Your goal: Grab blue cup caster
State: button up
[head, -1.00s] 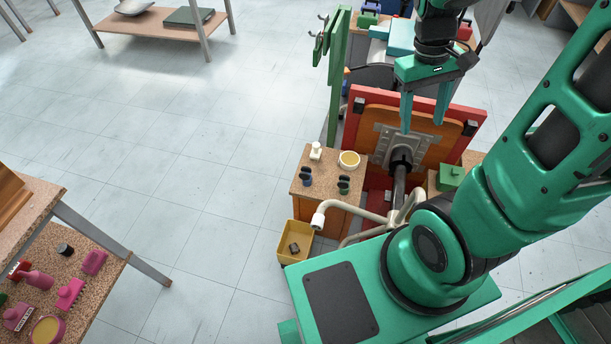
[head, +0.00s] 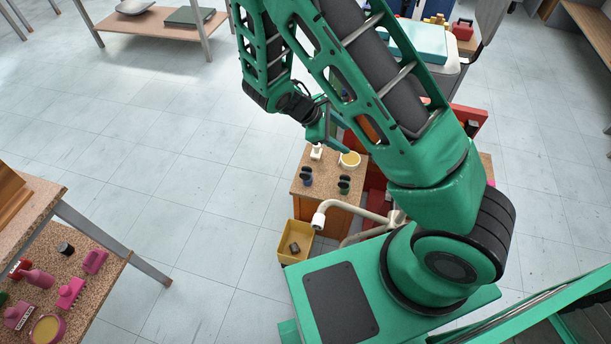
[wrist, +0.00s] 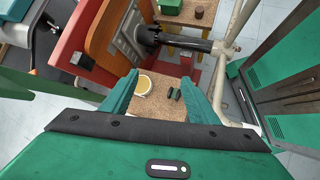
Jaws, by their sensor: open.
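The blue cup caster (head: 306,176), a dark wheel on a blue cup, stands on the speckled top of a small wooden cabinet (head: 328,190), near its left edge. A green cup caster (head: 344,184) stands to its right and a white one (head: 316,152) behind it. My gripper (head: 336,142) is above the back of the cabinet, empty, apart from the blue caster. In the wrist view my open gripper (wrist: 158,98) frames the cabinet top, with the green caster (wrist: 175,94) between the fingers. I cannot make out the blue caster in that view.
A round yellow-filled dish (head: 349,160) sits at the cabinet's back right. A yellow bin (head: 296,241) with a dark item stands on the floor in front. A pale bent tube (head: 350,209) and the tipped chair seat (wrist: 105,35) are close by.

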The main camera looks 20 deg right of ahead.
jog(key=w+a+f+n+t+h, duration=0.1)
jog(key=a+f+n+t, duration=0.1)
jog(key=a+f+n, duration=0.3)
jog(key=w+a+f+n+t+h, duration=0.1)
jog(key=w+a+f+n+t, duration=0.2)
jog(key=f, duration=0.5)
jog(key=n+t+y, duration=0.1)
jog(key=n+t, duration=0.4)
jog(key=n, duration=0.6)
send_near(302, 177)
jog(key=x, duration=0.4)
jog(key=shift+w+d, duration=0.15)
jog(key=shift+d, duration=0.25)
jog(key=shift+w+f+t, duration=0.1)
jog(key=shift+t, duration=0.2)
jog(key=x, duration=0.5)
jog(key=shift+d+x, duration=0.2)
jog(key=shift+x, duration=2.6)
jog(key=c, duration=1.2)
